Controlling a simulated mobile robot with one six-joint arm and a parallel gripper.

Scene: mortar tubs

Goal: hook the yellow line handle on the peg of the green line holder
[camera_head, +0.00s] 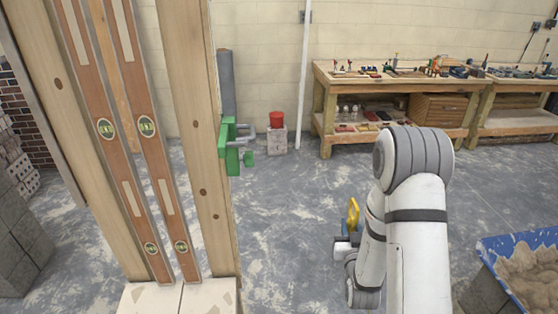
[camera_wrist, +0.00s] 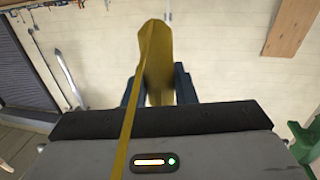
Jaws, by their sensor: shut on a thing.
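The yellow line handle (camera_head: 352,213) stands up from my gripper (camera_head: 349,234) right of the picture's middle. In the wrist view my gripper (camera_wrist: 157,82) has its two dark blue fingers on either side of the yellow handle (camera_wrist: 156,58), shut on it. A thin yellow strip runs down from the handle across the wrist view. The green line holder (camera_head: 225,152) is fixed to the wooden post, with grey pegs (camera_head: 241,142) pointing right. My gripper is well to the right of the holder and lower in the picture. Green parts (camera_wrist: 303,145) show at the wrist view's lower right.
Wooden posts with two long brown levels (camera_head: 145,126) fill the left. A blue tub of mortar (camera_head: 520,245) stands at the lower right. A workbench (camera_head: 400,85) with tools and a red container (camera_head: 277,119) are at the back. Open floor lies between post and arm.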

